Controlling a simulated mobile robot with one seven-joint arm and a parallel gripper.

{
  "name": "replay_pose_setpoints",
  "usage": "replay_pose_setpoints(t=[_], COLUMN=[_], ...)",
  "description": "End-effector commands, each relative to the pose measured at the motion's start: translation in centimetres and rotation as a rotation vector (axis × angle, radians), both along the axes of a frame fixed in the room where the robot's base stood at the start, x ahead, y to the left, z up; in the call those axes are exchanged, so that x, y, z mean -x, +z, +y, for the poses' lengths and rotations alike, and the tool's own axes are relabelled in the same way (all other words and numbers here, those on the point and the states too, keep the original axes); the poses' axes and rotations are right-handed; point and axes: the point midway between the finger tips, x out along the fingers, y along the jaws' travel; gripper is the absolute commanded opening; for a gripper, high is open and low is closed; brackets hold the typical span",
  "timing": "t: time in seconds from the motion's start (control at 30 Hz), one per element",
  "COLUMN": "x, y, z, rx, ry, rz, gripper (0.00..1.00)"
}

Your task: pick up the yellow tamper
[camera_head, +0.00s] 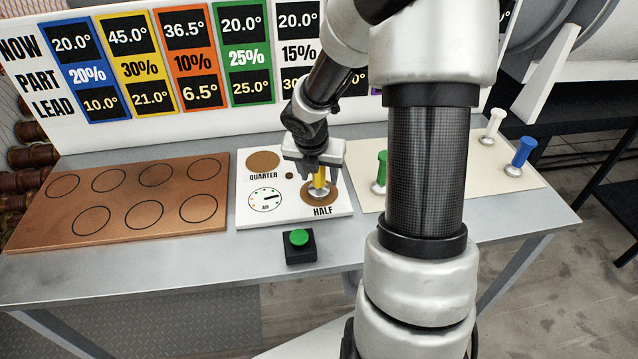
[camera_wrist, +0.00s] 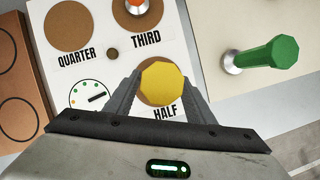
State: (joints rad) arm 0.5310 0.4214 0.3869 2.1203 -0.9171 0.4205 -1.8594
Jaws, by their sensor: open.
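The yellow tamper (camera_head: 320,181) stands upright on the brown HALF circle of the white panel (camera_head: 245,218), its silvery foot on the circle. In the wrist view I look down on its yellow eight-sided top (camera_wrist: 165,83). My gripper (camera_head: 318,165) is above the panel with its fingers pointing down, one on each side of the yellow handle. In the wrist view the dark fingers of my gripper (camera_wrist: 158,100) reach either side of the tamper, spread apart. Whether they touch the handle is hard to tell.
A green tamper (camera_wrist: 268,52) stands on the cream board (camera_head: 505,178), with white (camera_head: 493,125) and blue (camera_head: 522,154) ones. An orange one (camera_wrist: 136,4) is at THIRD. A green button (camera_head: 299,238) sits in front. A brown board with circles (camera_head: 120,205) lies left.

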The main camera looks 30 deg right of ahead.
Motion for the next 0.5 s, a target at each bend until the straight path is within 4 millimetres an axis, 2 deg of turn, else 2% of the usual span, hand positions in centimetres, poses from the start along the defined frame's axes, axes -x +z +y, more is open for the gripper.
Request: replay_pose_setpoints(t=[0.03,0.1,0.33,0.5], x=[-0.25,-0.50,-0.56,-0.55], y=[-1.12,-1.60,-1.54,-1.53], z=[-0.07,-0.21,-0.30,-0.30], rx=[-0.002,-0.001,-0.001,-0.001], ry=[0.000,0.002,0.001,0.001], rz=[0.001,-0.001,-0.002,-0.002], gripper=[0.49,0.49,0.49,0.21])
